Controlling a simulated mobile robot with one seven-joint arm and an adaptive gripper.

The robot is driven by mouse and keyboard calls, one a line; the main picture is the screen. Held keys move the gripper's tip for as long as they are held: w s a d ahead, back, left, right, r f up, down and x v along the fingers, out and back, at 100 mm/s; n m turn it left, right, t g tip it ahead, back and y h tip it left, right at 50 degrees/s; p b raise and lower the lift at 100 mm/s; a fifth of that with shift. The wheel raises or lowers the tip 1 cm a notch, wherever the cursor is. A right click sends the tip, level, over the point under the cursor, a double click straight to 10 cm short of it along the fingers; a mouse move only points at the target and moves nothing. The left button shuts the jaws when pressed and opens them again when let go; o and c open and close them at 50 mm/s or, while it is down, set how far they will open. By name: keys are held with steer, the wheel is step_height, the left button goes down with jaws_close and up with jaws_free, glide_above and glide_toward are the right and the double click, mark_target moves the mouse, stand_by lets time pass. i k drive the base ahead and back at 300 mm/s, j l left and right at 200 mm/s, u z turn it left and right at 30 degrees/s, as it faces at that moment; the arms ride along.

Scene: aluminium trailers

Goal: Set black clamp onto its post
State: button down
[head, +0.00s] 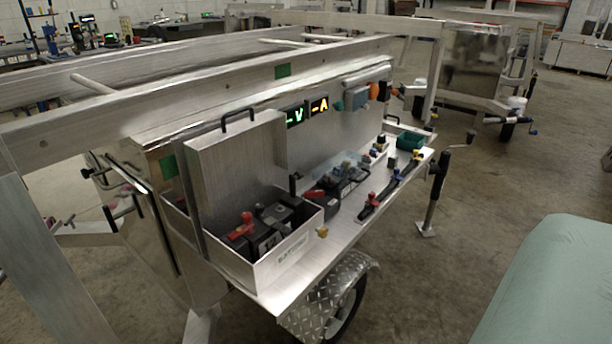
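My gripper is not in view. An open metal battery box (290,253) sits at the near end of the trailer's side shelf, with its lid raised. Dark batteries lie inside it, and a red clamp (242,226) sits on top of one. A second dark battery (340,186) stands on the shelf behind the box. A small upright black piece (294,183) shows between the box and that battery. I cannot tell whether it is the black clamp. The clamp's post is too small or hidden to make out.
Dark bars with red, blue and yellow knobs (371,205) line the shelf's outer edge (345,240). A green bin (410,141) stands at the far end. Lit V and A displays (319,106) are on the panel above.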

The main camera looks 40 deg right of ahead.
mark_target(297, 175)
steer(key=l+u, duration=0.15)
steer(key=l, duration=0.65)
steer(key=l+u, duration=0.2)
steer(key=l, duration=0.65)
steer(key=k+l+u, duration=0.15)
steer(key=l, duration=0.65)
steer(key=l+u, duration=0.2)
steer(key=l, duration=1)
steer(key=k+l+u, duration=0.3)
steer(key=k+u, duration=0.35)
steer(key=k, duration=0.15)
